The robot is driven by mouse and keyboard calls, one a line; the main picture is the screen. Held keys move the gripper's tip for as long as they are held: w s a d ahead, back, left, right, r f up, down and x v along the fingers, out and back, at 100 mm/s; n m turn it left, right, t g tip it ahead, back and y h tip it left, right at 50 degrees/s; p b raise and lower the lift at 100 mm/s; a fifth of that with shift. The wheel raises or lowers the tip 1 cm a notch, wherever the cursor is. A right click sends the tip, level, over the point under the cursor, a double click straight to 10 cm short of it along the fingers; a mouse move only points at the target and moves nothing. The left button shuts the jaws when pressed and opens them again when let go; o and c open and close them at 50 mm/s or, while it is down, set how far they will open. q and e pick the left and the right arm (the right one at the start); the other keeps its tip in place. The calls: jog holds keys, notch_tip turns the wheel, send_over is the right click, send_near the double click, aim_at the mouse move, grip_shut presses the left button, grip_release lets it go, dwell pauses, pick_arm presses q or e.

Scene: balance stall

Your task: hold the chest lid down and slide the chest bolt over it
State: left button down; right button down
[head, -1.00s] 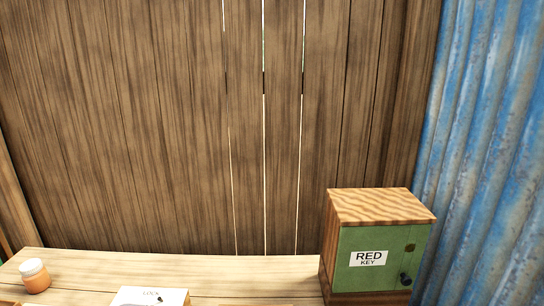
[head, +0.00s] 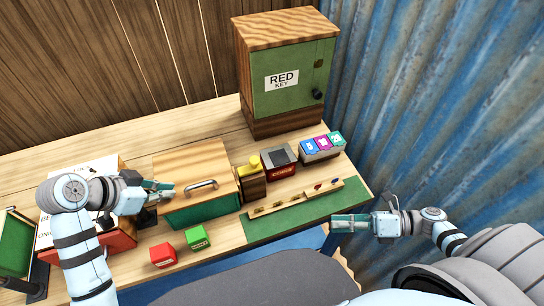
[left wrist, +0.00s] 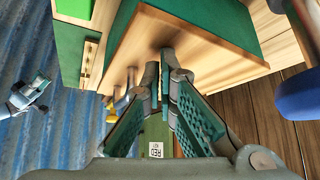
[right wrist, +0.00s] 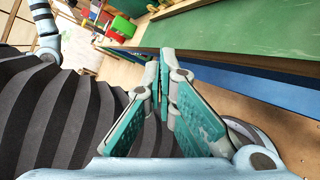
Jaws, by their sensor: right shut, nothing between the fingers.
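The chest is a green box (head: 200,212) with a wooden lid (head: 195,160) and a metal handle on top. The lid appears to lie over the box; I cannot tell if it is fully down. A wooden block with a yellow knob (head: 253,163), perhaps the bolt, sits against the chest's right side. My left gripper (head: 168,190) looks shut and empty at the lid's left front part; contact is unclear. The lid's wood (left wrist: 190,40) fills much of the left wrist view behind the fingers. My right gripper (head: 338,223) is shut and empty, off the bench's front right edge.
A green mat (head: 300,219) with a wooden strip lies front right. Red (head: 163,255) and green (head: 197,238) blocks stand before the chest. A dark-topped box (head: 279,160), coloured blocks (head: 322,146) and the RED KEY cabinet (head: 290,80) stand behind. A blue corrugated wall (head: 430,110) bounds the right.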

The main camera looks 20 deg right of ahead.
pick_arm(q)
jog(key=shift+w+f, duration=0.2)
jog(key=shift+w, duration=0.05)
pick_arm(e)
jog(key=w+r+n, duration=1.1)
jog(key=r, duration=0.4)
pick_arm(q)
jog(key=shift+s, duration=0.1)
pick_arm(e)
jog(key=x, duration=1.4)
jog(key=shift+a+r+y, duration=0.3)
jog(key=shift+r, duration=0.05)
pick_arm(q)
jog(key=shift+r, duration=0.1)
pick_arm(e)
jog(key=a, duration=0.4)
jog(key=shift+a, duration=0.1)
pick_arm(q)
jog(key=shift+s, duration=0.1)
pick_arm(e)
jog(key=v, duration=1.4)
